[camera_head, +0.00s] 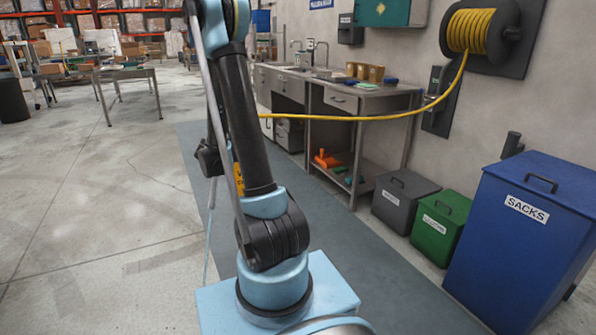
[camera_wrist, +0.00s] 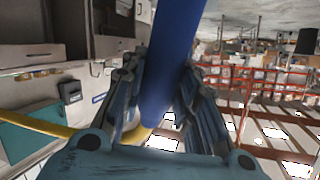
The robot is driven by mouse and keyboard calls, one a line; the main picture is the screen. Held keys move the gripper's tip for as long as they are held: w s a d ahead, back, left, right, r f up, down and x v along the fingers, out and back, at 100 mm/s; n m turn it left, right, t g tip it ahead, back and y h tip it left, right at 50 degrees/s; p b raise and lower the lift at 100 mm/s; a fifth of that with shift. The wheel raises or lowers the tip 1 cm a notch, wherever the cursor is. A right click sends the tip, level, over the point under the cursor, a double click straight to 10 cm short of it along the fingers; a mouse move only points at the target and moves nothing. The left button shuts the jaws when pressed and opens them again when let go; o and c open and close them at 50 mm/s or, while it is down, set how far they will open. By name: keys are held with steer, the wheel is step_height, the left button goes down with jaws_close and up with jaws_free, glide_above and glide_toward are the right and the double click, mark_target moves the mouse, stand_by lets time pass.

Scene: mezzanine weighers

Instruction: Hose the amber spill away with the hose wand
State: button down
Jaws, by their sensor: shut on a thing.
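In the wrist view my gripper (camera_wrist: 156,82) is shut on the blue hose wand (camera_wrist: 168,90), which runs up between the ribbed fingers and out of the top of the picture. The yellow hose (camera_wrist: 48,126) shows at left and below the wand. In the head view the yellow hose (camera_head: 365,118) sags from the wall reel (camera_head: 478,30) and passes behind my arm. My gripper is mostly hidden behind the arm there. A thin pale blue line (camera_head: 208,235) drops toward the floor left of the arm; I cannot tell whether it is water. I see no amber spill in either view.
Along the right wall stand a metal bench (camera_head: 365,97), a grey bin (camera_head: 403,197), a green bin (camera_head: 438,225) and a large blue SACKS bin (camera_head: 520,240). A metal table (camera_head: 125,74) stands at back left. The concrete floor (camera_head: 100,210) at left is open.

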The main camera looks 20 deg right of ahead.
steer(key=shift+w, duration=0.35)
steer(key=shift+w, duration=0.1)
